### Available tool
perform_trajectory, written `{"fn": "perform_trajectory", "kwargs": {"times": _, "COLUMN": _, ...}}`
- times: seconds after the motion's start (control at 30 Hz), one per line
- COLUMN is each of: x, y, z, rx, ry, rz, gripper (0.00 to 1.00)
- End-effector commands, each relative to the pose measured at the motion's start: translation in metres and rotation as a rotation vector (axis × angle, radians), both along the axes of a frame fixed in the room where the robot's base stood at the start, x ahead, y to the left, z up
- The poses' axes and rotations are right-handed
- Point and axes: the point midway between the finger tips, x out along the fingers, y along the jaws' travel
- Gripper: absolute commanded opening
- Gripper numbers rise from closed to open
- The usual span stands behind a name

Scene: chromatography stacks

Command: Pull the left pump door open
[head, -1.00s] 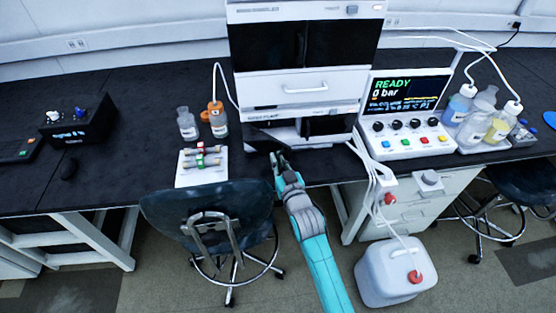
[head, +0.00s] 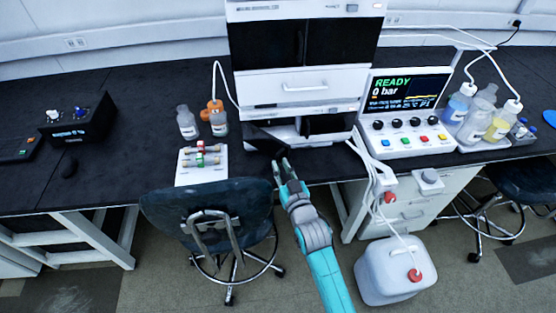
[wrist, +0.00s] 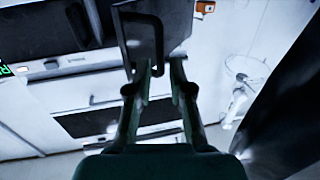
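The pump is the lowest unit of the white stack, and its front (head: 327,124) faces me. Its left door (head: 266,138) is a dark panel swung out from the front, angled towards the left. The white interior shows beside it. In the wrist view the dark door panel (wrist: 172,22) stands beyond and partly between my fingertips, with a thin curved bar on it. My gripper (head: 282,163) is just in front of the door, at the bench edge. Its fingers (wrist: 157,75) are apart. Whether a fingertip touches the door is unclear.
A white rack with vials (head: 202,165) lies left of the pump. The control panel (head: 405,112) stands to the right. A chair (head: 208,210) is close left of my arm. A white canister (head: 395,272) and tubing are on the right.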

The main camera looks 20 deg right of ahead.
Motion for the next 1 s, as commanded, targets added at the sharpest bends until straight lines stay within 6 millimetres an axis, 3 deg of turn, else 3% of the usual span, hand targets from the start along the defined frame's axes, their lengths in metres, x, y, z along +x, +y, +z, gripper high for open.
{"fn": "perform_trajectory", "kwargs": {"times": 0.2, "x": -0.042, "y": 0.000, "z": -0.001, "rx": 0.000, "ry": 0.003, "rz": 0.000, "gripper": 0.20}}
{"fn": "perform_trajectory", "kwargs": {"times": 0.4, "x": -0.069, "y": 0.000, "z": -0.001, "rx": 0.000, "ry": 0.001, "rz": 0.000, "gripper": 0.20}}
{"fn": "perform_trajectory", "kwargs": {"times": 0.6, "x": -0.081, "y": 0.000, "z": 0.000, "rx": 0.000, "ry": -0.001, "rz": 0.000, "gripper": 0.20}}
{"fn": "perform_trajectory", "kwargs": {"times": 0.9, "x": -0.083, "y": 0.000, "z": 0.000, "rx": 0.000, "ry": 0.000, "rz": 0.000, "gripper": 0.20}}
{"fn": "perform_trajectory", "kwargs": {"times": 1.0, "x": -0.082, "y": 0.000, "z": -0.001, "rx": 0.009, "ry": 0.003, "rz": 0.002, "gripper": 0.00}}
